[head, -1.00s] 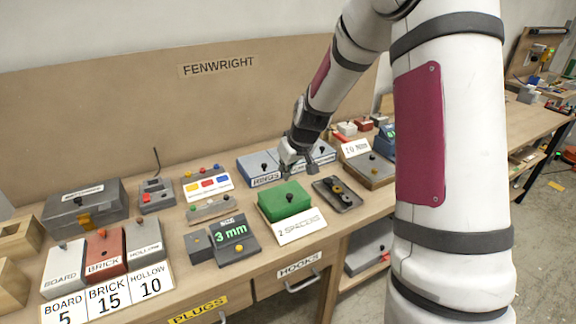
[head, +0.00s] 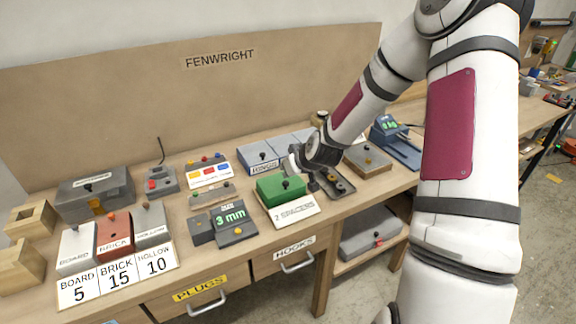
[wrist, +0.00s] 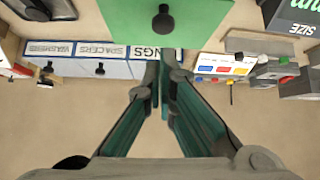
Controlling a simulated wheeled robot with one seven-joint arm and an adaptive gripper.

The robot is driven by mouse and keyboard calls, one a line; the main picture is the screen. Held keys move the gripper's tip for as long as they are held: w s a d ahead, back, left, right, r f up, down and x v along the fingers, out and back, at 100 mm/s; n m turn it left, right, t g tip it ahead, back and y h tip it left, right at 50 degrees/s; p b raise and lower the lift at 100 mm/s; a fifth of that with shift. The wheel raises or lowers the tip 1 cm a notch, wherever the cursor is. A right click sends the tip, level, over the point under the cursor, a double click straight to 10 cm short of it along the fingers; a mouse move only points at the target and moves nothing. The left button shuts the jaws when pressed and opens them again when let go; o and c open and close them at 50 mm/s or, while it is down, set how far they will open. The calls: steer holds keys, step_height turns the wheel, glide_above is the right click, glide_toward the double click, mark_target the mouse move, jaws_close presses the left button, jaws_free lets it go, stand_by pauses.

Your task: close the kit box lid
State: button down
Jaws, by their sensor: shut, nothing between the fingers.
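A green box (head: 281,189) with a black knob on top sits on the bench behind the "2 SPACERS" card (head: 295,212). It is the likeliest kit box, but no label confirms this. Its green top (wrist: 185,22) and knob show at the upper edge of the wrist view. The top looks flat; I cannot tell whether a gap is left under it. My gripper (head: 313,186) is low, at the right rear side of the green box. In the wrist view its fingers (wrist: 165,72) are together and empty, with tips near the green edge. Contact cannot be told.
A dark tray (head: 338,184) lies just right of my gripper. Blue-grey labelled bins (head: 262,158) stand behind the green box. The "3 mm" display (head: 233,222) is to its left. A grey box (head: 95,193) and labelled blocks fill the left. Drawers lie below the bench edge.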

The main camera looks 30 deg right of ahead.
steer(key=shift+t, duration=0.6)
steer(key=shift+s+f+p, duration=0.6)
steer(key=shift+f, duration=0.35)
steer(key=shift+s+f+p, duration=0.6)
steer(key=shift+f, duration=0.35)
steer(key=shift+f, duration=0.1)
step_height(320, 180, up, 6)
steer(key=p, duration=0.3)
glide_above(287, 184)
steer(key=s, duration=0.3)
steer(key=s+f+b, duration=0.1)
steer(key=s+f, duration=0.3)
steer(key=s, duration=0.4)
steer(key=shift+s, duration=0.4)
